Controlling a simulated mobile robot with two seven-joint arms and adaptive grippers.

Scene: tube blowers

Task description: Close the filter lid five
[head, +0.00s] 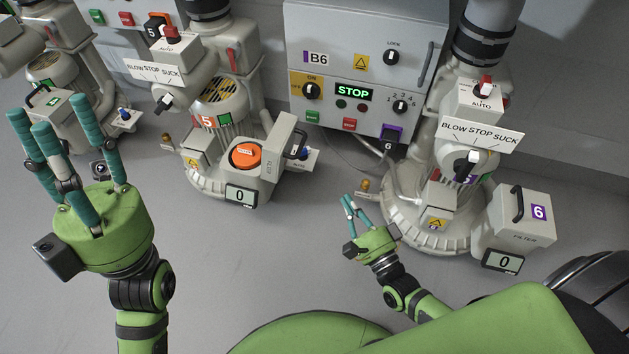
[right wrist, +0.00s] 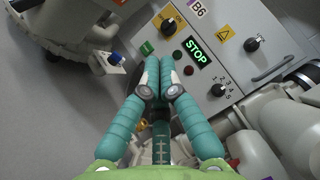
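Blower five's filter unit (head: 222,205) stands left of the middle in the head view, by the red 5 label. Its filter lid (head: 278,152) is open and stands upright on the unit's right side, black handle facing right. The orange filter cap (head: 246,155) shows uncovered. My left gripper (head: 58,125) is at the left, fingers spread and empty, well apart from the lid. My right gripper (head: 349,203) is low right of the unit, apart from the lid. In the right wrist view its fingers (right wrist: 160,68) are together with nothing visible between them.
Blower six (head: 430,215) stands at the right with its filter lid (head: 522,217) down. Control box B6 (head: 360,70) is on the wall, showing STOP. Another blower (head: 65,105) is at the far left. Grey floor (head: 240,265) is clear in front of unit five.

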